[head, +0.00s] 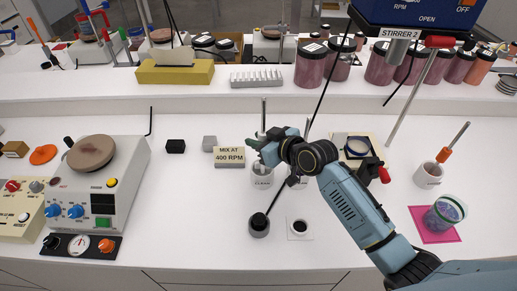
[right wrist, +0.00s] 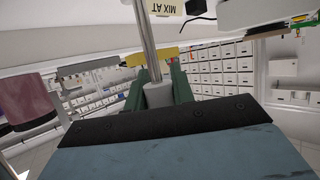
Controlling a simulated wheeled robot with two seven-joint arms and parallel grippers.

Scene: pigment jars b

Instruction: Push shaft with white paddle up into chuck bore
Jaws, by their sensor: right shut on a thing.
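My right gripper (head: 264,148) is shut on an upright grey metal shaft (head: 263,116), above the white cup marked CLEAN (head: 262,181). In the right wrist view the green fingers (right wrist: 159,92) close around a grey sleeve on the shaft (right wrist: 147,38). The paddle end is hidden by my gripper and the cup, so I cannot see its colour. The chuck (head: 400,48) hangs under the blue STIRRER 2 head (head: 425,14) at the upper right, well apart from the shaft. Its bore is not visible. My left gripper is not in view.
A second white cup (head: 298,198) holds another shaft. A MIX AT 400 RPM sign (head: 229,157) stands left of my gripper. A slanted stand rod (head: 412,97), an orange-handled tool in a cup (head: 428,175) and a jar on a pink mat (head: 418,221) are right. A hotplate (head: 95,190) stands left.

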